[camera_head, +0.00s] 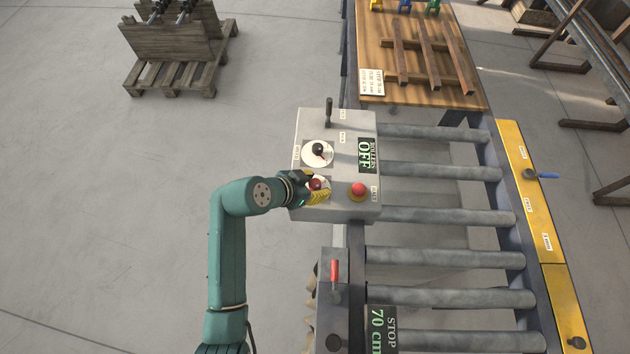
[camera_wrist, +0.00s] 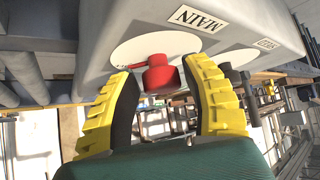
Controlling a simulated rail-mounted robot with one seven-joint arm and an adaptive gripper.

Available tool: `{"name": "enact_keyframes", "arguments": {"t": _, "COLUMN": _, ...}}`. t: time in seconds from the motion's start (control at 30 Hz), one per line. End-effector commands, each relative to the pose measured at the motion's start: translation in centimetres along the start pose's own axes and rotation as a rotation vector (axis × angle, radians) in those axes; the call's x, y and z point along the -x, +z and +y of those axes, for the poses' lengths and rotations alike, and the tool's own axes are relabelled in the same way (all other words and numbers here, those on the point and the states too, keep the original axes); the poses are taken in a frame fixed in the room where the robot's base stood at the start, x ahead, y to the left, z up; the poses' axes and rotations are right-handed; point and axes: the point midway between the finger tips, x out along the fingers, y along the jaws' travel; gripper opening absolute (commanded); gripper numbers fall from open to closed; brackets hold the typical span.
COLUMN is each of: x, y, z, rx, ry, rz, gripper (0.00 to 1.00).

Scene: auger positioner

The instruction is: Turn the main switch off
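The main switch is a red rotary knob (camera_wrist: 160,76) on a white round plate marked MAIN, on the grey control box. In the wrist view its short handle points left. It also shows in the head view (camera_head: 317,183), partly covered by my gripper. My gripper (camera_wrist: 157,72) has its two yellow fingers spread, one on each side of the red knob. The right finger is very close to the knob; I cannot tell whether either finger touches it. The markings around the knob are hidden or too small to read.
The control box (camera_head: 343,125) also carries a black knob (camera_head: 318,148), a black lever (camera_head: 328,112), a red push button (camera_head: 358,190) and a display (camera_head: 367,155) reading ROLLERS OFF. A roller conveyor (camera_head: 445,215) lies right. Open floor (camera_head: 110,200) lies left.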

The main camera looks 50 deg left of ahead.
Motion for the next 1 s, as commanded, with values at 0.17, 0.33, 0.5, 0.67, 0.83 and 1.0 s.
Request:
{"name": "enact_keyframes", "arguments": {"t": 0.17, "x": 0.2, "y": -0.3, "z": -0.1, "rx": -0.003, "ry": -0.003, "rz": 0.007, "gripper": 0.6}}
{"name": "enact_keyframes", "arguments": {"t": 0.33, "x": 0.4, "y": -0.5, "z": -0.1, "rx": -0.004, "ry": -0.005, "rz": 0.01, "gripper": 0.6}}
{"name": "enact_keyframes", "arguments": {"t": 0.5, "x": 2.6, "y": -0.5, "z": -0.2, "rx": -0.003, "ry": -0.008, "rz": 0.012, "gripper": 0.6}}
{"name": "enact_keyframes", "arguments": {"t": 0.67, "x": 6.7, "y": -0.4, "z": -0.2, "rx": -0.002, "ry": -0.009, "rz": 0.011, "gripper": 0.6}}
{"name": "enact_keyframes", "arguments": {"t": 0.83, "x": 10.4, "y": -0.3, "z": -0.2, "rx": -0.002, "ry": -0.007, "rz": 0.009, "gripper": 0.6}}
{"name": "enact_keyframes", "arguments": {"t": 1.0, "x": 12.1, "y": -0.3, "z": -0.1, "rx": -0.003, "ry": -0.004, "rz": 0.008, "gripper": 0.6}}
